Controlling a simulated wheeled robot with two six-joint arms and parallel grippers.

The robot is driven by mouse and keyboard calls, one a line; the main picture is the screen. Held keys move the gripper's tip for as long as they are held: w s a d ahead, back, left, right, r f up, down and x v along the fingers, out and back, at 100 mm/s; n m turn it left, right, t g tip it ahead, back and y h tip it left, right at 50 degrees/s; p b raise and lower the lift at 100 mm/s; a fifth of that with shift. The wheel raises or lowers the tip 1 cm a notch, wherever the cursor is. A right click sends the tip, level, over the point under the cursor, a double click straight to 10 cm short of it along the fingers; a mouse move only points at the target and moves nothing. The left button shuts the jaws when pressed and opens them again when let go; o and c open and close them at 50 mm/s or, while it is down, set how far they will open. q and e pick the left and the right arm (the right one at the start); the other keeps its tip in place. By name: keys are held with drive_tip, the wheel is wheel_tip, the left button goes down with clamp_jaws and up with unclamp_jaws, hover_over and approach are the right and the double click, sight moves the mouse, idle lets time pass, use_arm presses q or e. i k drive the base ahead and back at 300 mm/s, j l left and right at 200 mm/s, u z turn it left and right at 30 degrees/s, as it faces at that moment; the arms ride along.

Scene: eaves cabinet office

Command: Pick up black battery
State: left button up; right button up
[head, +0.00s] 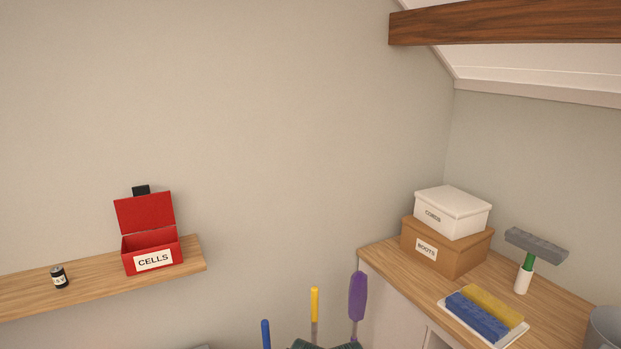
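A small black battery (59,277) with a pale label stands upright on the wooden wall shelf (100,286), toward the left of the head view. A red box labelled CELLS (151,258) stands on the same shelf to the right of the battery, with its lid raised. The inside of the box looks empty from here, though its floor is mostly hidden. Neither of my grippers shows in the head view.
A wooden-topped cabinet (384,262) at the right holds a brown BOOTS box (447,250) with a white box (453,212) on it, a squeegee-like tool (536,246) and a tray of sponges (511,337). Upright handles (315,303) rise between shelf and cabinet. A wooden beam (505,22) crosses the upper right.

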sight(57, 273)
drive_tip(key=u, duration=0.4)
drive_tip(key=k+u, duration=0.1)
drive_tip(key=u, duration=0.3)
drive_tip(key=j+u, duration=0.1)
drive_tip(key=u, duration=0.25)
drive_tip(key=k+u, duration=0.1)
drive_tip(key=u, duration=0.3)
drive_tip(key=i, duration=0.1)
drive_tip(key=l+u, duration=0.05)
